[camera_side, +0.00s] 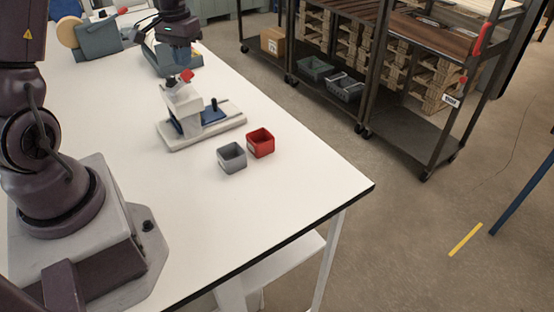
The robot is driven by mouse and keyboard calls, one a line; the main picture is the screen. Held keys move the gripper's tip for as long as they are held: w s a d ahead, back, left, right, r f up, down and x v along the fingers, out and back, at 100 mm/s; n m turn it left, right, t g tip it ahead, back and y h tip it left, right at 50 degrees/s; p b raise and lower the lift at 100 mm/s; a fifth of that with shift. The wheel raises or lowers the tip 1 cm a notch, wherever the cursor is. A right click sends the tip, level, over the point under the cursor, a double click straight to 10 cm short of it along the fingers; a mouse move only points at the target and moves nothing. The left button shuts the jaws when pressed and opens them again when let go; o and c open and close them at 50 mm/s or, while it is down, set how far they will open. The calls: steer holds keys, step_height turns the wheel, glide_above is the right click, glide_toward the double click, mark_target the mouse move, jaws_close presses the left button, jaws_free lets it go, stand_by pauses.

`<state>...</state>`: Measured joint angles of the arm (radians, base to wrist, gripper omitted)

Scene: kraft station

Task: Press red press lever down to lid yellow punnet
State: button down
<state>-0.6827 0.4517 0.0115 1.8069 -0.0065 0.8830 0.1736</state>
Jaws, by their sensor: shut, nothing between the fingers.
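A white press (187,108) stands on a pale base plate on the white table. Its short lever has a red end (187,75) at the top, tilted up. My gripper (188,58) is shut and points down just above the red end; I cannot tell whether they touch. A blue part (213,114) with a dark upright knob sits on the press base. No yellow punnet can be made out; a grey punnet (232,157) and a red punnet (260,142) stand open and empty-looking in front of the press.
Behind my gripper is a grey-green device (160,62), partly hidden. A grey machine (97,40) with a tan roll and a red-ended lever stands at the far left. The table (300,195) is clear right of the punnets. Shelving racks (405,120) stand beyond it.

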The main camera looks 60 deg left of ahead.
mark_target(186, 74)
steer(key=shift+f, duration=1.2)
steer(key=shift+s+f, duration=0.1)
steer(key=shift+f, duration=1.1)
stand_by(0.5)
steer(key=shift+r, duration=4.55)
